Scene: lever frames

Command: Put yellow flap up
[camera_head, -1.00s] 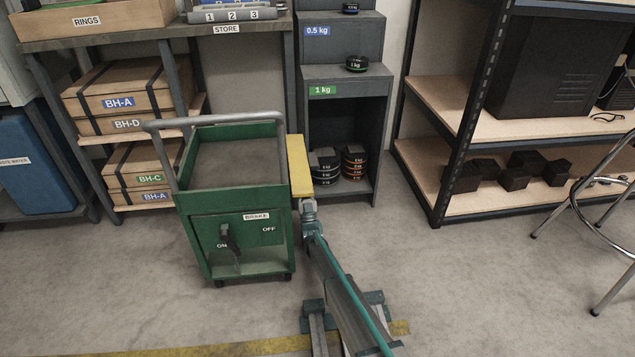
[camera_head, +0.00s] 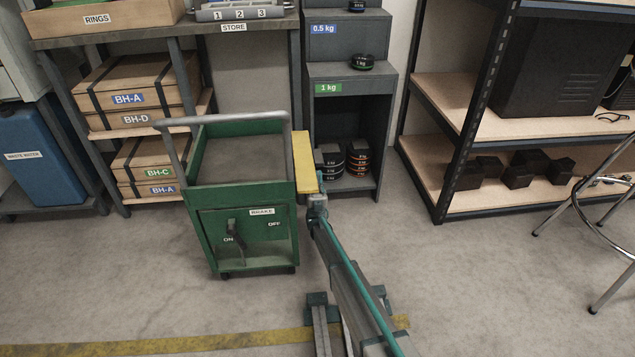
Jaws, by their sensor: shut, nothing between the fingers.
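The yellow flap (camera_head: 306,163) is on the right side of the green cart (camera_head: 245,217). It sticks out from beside the cart's right wall at about rim height and looks roughly level, though its exact tilt is hard to tell. My gripper (camera_head: 317,202) is at the flap's near end, at or just below its edge. It is shut with nothing held. Its fingertips are small and partly hidden by the flap, so I cannot tell whether they touch it.
The cart's front has a black brake lever (camera_head: 233,232) between ON and OFF labels. A grey cabinet (camera_head: 349,75) with weight discs stands behind the flap. A shelf rack (camera_head: 445,170) is at right, with a stool (camera_head: 600,215). Open floor lies in front.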

